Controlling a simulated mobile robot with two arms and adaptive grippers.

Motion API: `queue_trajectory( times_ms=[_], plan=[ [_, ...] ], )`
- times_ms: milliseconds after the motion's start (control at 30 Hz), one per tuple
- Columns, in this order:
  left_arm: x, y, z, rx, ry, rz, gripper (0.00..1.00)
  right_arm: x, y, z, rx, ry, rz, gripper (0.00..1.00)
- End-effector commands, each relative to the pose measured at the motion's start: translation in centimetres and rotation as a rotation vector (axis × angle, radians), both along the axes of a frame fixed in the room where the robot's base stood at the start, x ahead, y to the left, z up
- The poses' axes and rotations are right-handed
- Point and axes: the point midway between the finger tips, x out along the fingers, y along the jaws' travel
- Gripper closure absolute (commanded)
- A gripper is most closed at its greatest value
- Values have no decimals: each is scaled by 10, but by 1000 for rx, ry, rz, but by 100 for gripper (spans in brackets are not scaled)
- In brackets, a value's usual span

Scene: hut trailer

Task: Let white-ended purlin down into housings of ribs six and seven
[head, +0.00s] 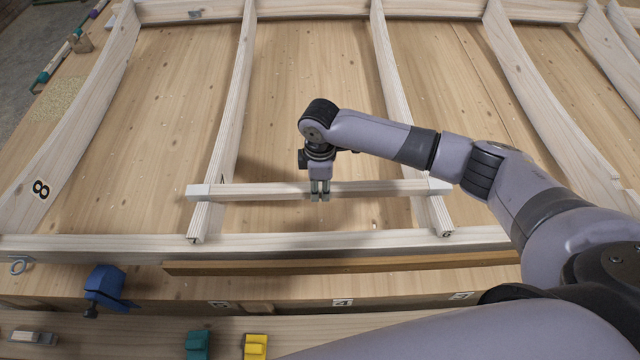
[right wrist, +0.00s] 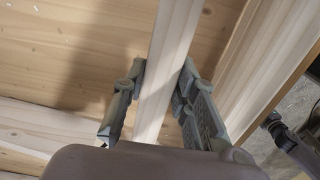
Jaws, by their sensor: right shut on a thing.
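The white-ended purlin (head: 260,191) is a pale wooden bar with a white block at each end. It lies crosswise over rib seven (head: 226,130) on the left and rib six (head: 398,110) on the right, near their lower ends. My right gripper (head: 319,195) points down and is shut on the purlin near its middle. In the right wrist view the purlin (right wrist: 172,50) runs between the two fingers (right wrist: 158,100). I cannot tell whether its ends are down in the housings or just above them. My left gripper is not in view.
Rib eight (head: 75,125) stands at the left. A pale rail (head: 300,242) runs along the ribs' near ends. A brown strip (head: 340,264), a blue clamp (head: 105,285), a teal block (head: 199,344) and a yellow block (head: 255,346) are in front.

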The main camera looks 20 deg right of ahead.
Motion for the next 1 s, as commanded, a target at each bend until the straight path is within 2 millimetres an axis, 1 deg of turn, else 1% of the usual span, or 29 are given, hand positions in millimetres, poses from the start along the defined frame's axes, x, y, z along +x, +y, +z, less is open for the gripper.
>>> queue_trajectory(
  times_ms=[133,167,500,833,933,1000],
  plan=[
    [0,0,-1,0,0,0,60,0,0,-2,1,-1,0,100],
    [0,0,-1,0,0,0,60,0,0,-2,1,-1,0,73],
    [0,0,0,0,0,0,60,0,0,-2,0,0,0,51],
    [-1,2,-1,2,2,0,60,0,0,-1,-1,0,0,50],
    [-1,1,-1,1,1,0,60,0,0,8,1,-1,0,50],
    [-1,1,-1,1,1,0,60,1,0,19,1,-2,0,50]
  ],
)
